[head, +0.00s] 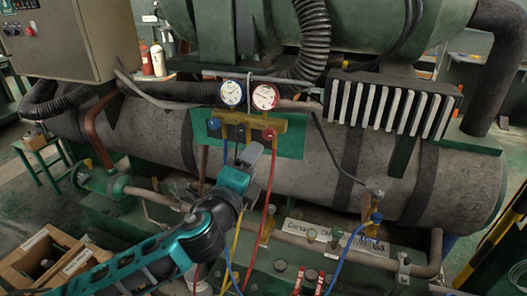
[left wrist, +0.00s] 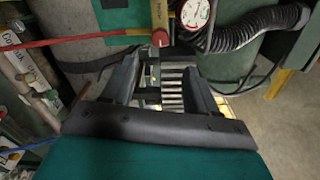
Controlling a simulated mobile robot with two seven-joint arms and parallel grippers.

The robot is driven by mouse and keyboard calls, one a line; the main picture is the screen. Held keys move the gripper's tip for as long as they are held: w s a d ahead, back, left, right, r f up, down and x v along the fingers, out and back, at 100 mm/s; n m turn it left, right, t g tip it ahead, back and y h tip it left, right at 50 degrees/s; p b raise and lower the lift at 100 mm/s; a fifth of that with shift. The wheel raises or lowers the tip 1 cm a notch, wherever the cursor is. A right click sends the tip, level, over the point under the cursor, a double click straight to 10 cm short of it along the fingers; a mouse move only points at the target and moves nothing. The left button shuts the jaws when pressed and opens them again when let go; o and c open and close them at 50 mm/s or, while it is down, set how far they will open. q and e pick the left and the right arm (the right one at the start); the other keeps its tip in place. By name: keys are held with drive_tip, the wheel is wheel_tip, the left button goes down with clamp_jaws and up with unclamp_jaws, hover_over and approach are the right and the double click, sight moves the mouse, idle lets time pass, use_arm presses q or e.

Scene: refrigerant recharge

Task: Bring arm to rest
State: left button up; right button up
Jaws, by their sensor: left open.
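My left arm (head: 128,268) reaches in from the lower left. Its gripper (head: 251,156) is just below the manifold gauge set, in front of the grey tank. In the left wrist view the two fingers (left wrist: 160,85) stand apart with no object held between them. The manifold has a blue gauge (head: 232,93), a red gauge (head: 265,96) and a yellow body (head: 270,125) on a green plate. In the left wrist view its red knob (left wrist: 160,38) lies beyond the fingertips. My right gripper is not in view.
A red hose (head: 269,185) and a blue hose (head: 348,256) hang near my gripper. The grey tank (head: 270,165) and lower pipes (head: 315,240) bound the space. A control cabinet (head: 65,38) stands upper left, a wooden crate (head: 45,250) lower left.

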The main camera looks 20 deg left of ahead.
use_arm(q)
drive_tip(key=s+f+n+g, duration=0.3)
drive_tip(key=s+f+n, duration=0.6)
drive_tip(key=f, duration=0.4)
drive_tip(key=s+f+n+g+h, duration=0.1)
drive_tip(key=s+f+n+g, duration=0.3)
drive_tip(key=s+f+n, duration=0.5)
wheel_tip(320, 180, down, 5)
drive_tip(key=shift+s+d+r, duration=0.2)
drive_tip(key=shift+s+d, duration=0.2)
drive_tip(key=shift+s, duration=0.75)
drive_tip(key=shift+h, duration=0.3)
